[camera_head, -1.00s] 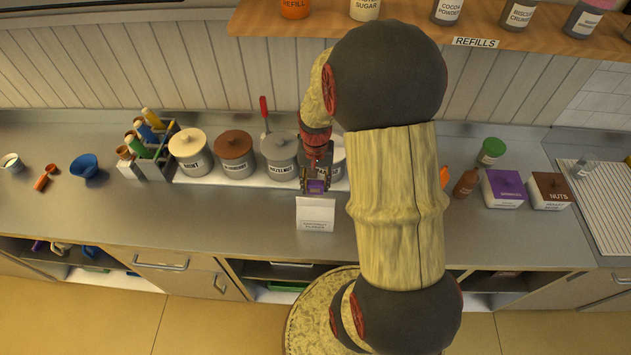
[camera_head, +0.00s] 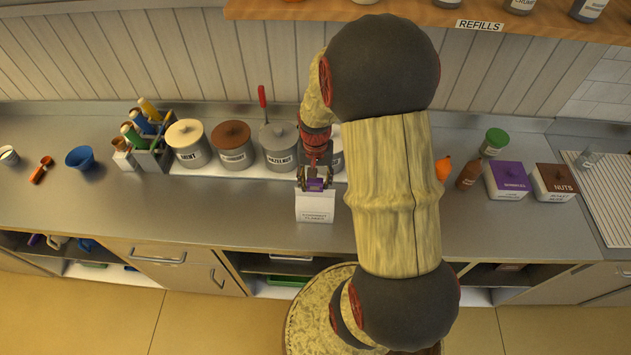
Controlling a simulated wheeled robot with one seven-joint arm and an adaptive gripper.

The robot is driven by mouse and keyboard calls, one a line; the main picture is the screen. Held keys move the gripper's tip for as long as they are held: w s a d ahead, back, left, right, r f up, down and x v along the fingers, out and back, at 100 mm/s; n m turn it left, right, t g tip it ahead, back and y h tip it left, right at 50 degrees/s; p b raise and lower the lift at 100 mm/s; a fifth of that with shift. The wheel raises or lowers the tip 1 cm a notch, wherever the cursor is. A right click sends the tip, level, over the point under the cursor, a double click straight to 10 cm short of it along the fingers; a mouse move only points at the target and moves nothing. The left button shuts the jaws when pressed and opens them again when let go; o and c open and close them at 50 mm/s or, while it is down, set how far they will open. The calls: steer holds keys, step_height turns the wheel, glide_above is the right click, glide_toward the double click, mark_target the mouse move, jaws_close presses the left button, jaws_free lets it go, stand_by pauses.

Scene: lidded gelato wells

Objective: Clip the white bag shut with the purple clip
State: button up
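The white bag (camera_head: 315,206) stands upright on the counter, with small print on its front. The purple clip (camera_head: 316,185) is at the top edge of the bag, between the fingers of my gripper (camera_head: 316,187). My gripper points down over the bag, and its fingers sit on both sides of the clip, which it appears to hold. The picture is too small to show whether the clip's jaws are around the bag's top or only touching it. My arm hides part of the counter to the right of the bag.
Lidded wells stand behind the bag, including a cream-lidded one (camera_head: 190,145), a brown-lidded one (camera_head: 233,146) and a grey-lidded one (camera_head: 280,147). A purple-topped box (camera_head: 507,181) and a nuts box (camera_head: 554,183) stand at the right.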

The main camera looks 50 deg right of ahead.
steer(key=shift+o, duration=1.2)
steer(key=shift+s+a+f, duration=0.15)
steer(key=shift+s+f, duration=0.05)
steer(key=shift+f, duration=0.4)
steer(key=shift+o, duration=1.3)
steer(key=shift+r, duration=0.15)
steer(key=shift+w, duration=0.1)
steer(key=shift+r, duration=0.15)
step_height(320, 180, up, 12)
steer(key=shift+f, duration=0.1)
steer(key=shift+f+n, duration=0.1)
steer(key=shift+n, duration=0.2)
steer(key=s+a+n+t+b, duration=0.2)
steer(key=s+a+n+b, duration=0.1)
steer(key=a+b, duration=0.5)
steer(key=s+a+n+t+b, duration=0.3)
steer(key=a+n+b, duration=0.3)
steer(key=a, duration=0.8)
steer(key=s+b, duration=0.1)
steer(key=b, duration=0.2)
steer(key=shift+s+a, duration=0.3)
steer(key=shift+a, duration=0.1)
